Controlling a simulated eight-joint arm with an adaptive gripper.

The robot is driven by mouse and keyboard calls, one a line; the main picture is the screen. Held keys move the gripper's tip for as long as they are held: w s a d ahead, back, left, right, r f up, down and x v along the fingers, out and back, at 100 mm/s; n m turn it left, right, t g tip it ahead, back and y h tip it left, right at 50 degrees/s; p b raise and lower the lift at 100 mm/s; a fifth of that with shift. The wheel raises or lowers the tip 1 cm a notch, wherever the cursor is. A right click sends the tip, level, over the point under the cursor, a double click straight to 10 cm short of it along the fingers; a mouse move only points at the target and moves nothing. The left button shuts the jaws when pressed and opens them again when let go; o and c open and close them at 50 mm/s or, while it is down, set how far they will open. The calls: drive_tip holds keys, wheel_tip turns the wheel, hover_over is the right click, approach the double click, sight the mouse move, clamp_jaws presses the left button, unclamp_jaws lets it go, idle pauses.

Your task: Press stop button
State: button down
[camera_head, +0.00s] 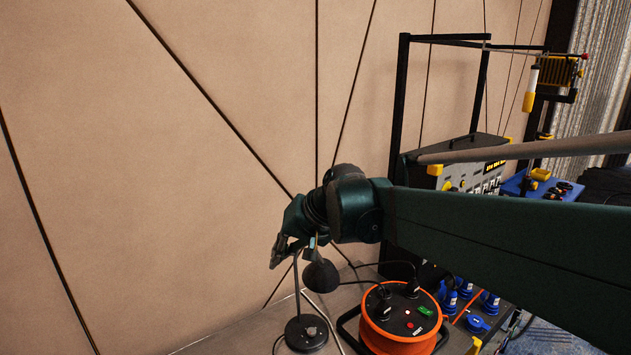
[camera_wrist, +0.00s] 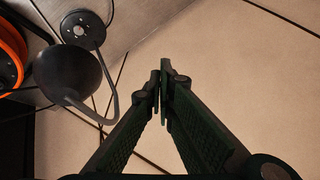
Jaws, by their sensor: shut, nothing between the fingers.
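My gripper (camera_head: 277,254) is shut and empty, in front of the beige wall panels and left of the black desk lamp. In the wrist view its fingertips (camera_wrist: 162,75) meet in front of bare panel and touch nothing I can see. A grey control box (camera_head: 470,178) with yellow corners and small buttons stands farther right, partly hidden behind my arm. An orange cable reel (camera_head: 378,336) below my arm has a small red spot and a green switch (camera_head: 425,311) on its dark top. I cannot tell which part is the stop button.
The black lamp shade (camera_head: 321,276) is close beside my gripper, with its round base (camera_head: 306,333) on the low surface. Blue sockets (camera_head: 478,323) and black cables lie right of the reel. A black frame (camera_head: 398,110) rises behind my arm. The left wall area is clear.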

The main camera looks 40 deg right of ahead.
drive_tip(key=w+d+r+m+t+p, duration=0.1)
drive_tip(key=w+d+r+m, duration=0.1)
drive_tip(key=d, duration=0.8)
drive_tip(key=w+d+r+m+t+y+p, duration=0.1)
drive_tip(key=w+d+m, duration=0.15)
drive_tip(key=d, duration=0.75)
drive_tip(key=w+d+r+m+t+p, duration=0.1)
drive_tip(key=w+d+r+t+p, duration=0.15)
drive_tip(key=d, duration=0.75)
drive_tip(key=s+d+f+m+t, duration=0.1)
drive_tip(key=s+d, duration=0.3)
drive_tip(key=d, duration=0.7)
drive_tip(key=s+d+m+t, duration=0.1)
drive_tip(key=s+d+m, duration=0.15)
drive_tip(key=d, duration=0.95)
drive_tip(key=s+d+f+m+t+h, duration=0.1)
drive_tip(key=s+d+f+t, duration=0.1)
drive_tip(key=s+d, duration=0.9)
drive_tip(key=s+d+f+m+t+h+p, duration=0.1)
drive_tip(key=s+d+f, duration=0.3)
drive_tip(key=s+d, duration=0.7)
drive_tip(key=shift+s+d+f+m+t+h+p, duration=0.25)
drive_tip(key=shift+s+t+h, duration=0.55)
drive_tip(key=shift+s, duration=0.4)
drive_tip(key=shift+w+a+r, duration=0.1)
drive_tip(key=w, duration=1.4)
